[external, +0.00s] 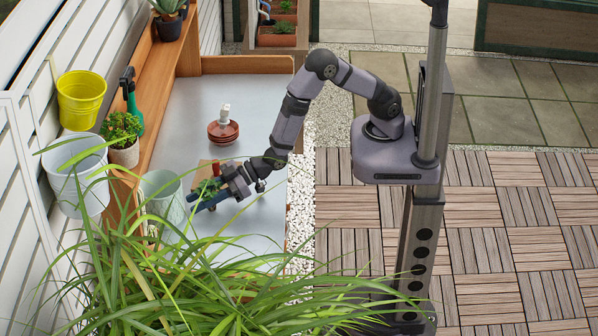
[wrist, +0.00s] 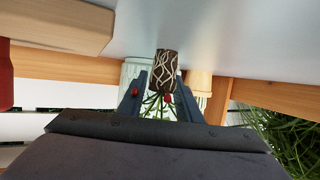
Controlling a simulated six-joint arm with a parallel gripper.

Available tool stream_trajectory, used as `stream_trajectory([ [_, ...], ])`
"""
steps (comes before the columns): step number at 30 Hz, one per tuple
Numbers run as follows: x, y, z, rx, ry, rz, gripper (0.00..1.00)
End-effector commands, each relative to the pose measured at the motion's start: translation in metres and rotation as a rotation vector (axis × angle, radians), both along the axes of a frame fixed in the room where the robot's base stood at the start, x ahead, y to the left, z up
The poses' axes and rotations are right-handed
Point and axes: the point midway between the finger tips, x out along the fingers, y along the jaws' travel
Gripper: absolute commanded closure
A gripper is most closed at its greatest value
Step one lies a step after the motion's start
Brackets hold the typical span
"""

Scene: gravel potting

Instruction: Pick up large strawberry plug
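The strawberry plug (wrist: 163,68) is a dark root ball with pale, wavy root lines, seen in the middle of the wrist view. Its green leaves and red berries (wrist: 168,98) lie between and over the fingers. My gripper (wrist: 162,76) has one finger on each side of the plug, very close to it. I cannot tell whether both fingers press on it. In the external view my gripper (external: 206,199) is low over the grey tabletop, with green leaves (external: 208,187) beside its fingers. The root ball is hidden there, and whether it rests on the table is unclear.
A wooden block or tray (external: 203,171) lies just behind my gripper. Long grass leaves (external: 200,290) crowd the foreground. The tabletop's far part (external: 240,90) is clear.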

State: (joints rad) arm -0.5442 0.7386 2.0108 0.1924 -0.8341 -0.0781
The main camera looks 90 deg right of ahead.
Motion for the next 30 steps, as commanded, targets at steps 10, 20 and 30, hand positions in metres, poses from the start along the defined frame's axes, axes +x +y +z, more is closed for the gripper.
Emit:
stream_trajectory([
  [10,0.0,0.0,0.0,0.0,-0.001,0.0,0.98],
  [20,0.0,0.0,0.002,0.0,-0.001,0.0,0.98],
  [30,0.0,0.0,0.025,0.002,-0.003,-0.001,0.98],
])
